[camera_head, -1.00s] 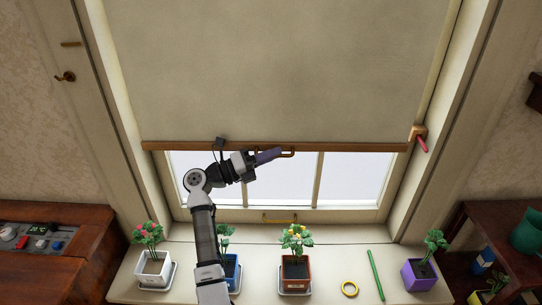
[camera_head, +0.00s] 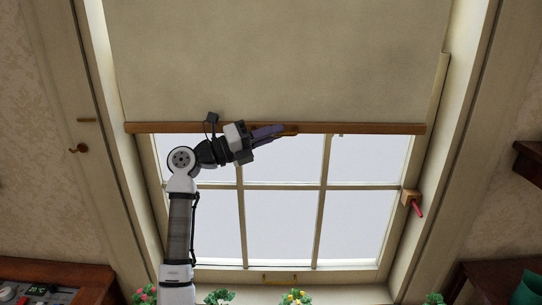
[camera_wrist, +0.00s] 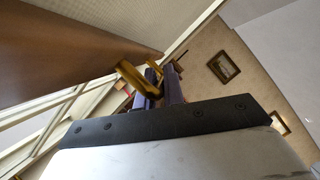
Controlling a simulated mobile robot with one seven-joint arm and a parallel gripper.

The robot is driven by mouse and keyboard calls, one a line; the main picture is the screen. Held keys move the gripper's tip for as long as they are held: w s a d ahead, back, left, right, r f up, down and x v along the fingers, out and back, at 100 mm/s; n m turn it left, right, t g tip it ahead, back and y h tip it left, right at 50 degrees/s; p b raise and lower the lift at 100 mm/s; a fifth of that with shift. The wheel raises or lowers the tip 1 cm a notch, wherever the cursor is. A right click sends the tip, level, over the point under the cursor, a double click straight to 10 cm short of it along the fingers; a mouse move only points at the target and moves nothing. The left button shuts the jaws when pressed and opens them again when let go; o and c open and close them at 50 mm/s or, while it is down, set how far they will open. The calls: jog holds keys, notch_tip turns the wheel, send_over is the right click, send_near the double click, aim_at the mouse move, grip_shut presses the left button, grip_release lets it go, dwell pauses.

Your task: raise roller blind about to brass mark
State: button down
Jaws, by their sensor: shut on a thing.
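The pale roller blind (camera_head: 280,60) hangs over the upper window, with a brown wooden bar (camera_head: 360,128) along its lower edge. My gripper (camera_head: 278,131) is at the middle of this bar, shut on the blind's brass pull handle (camera_head: 291,130). In the wrist view the handle (camera_wrist: 137,78) sits at my purple fingers (camera_wrist: 171,86), which partly hide it. The short brass mark (camera_head: 86,120) is on the left window casing. The bar's left end appears at nearly the mark's height, slightly lower in the picture.
A brass hook (camera_head: 78,148) is below the mark. A wooden block with a red peg (camera_head: 411,199) is on the right window frame. Potted plants, such as the yellow-flowered one (camera_head: 296,297), stand along the bottom. The window panes below the bar are clear.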

aim_at(270, 119)
jog(key=shift+r+p, duration=0.3)
jog(key=shift+r, duration=1.5)
jog(key=c, duration=1.5)
grip_release()
jog(key=shift+a, duration=0.1)
jog(key=b+v, duration=0.4)
jog(key=v, duration=0.9)
jog(key=shift+a+b, duration=0.35)
jog(key=shift+b, duration=0.05)
jog(key=shift+s+f, duration=0.1)
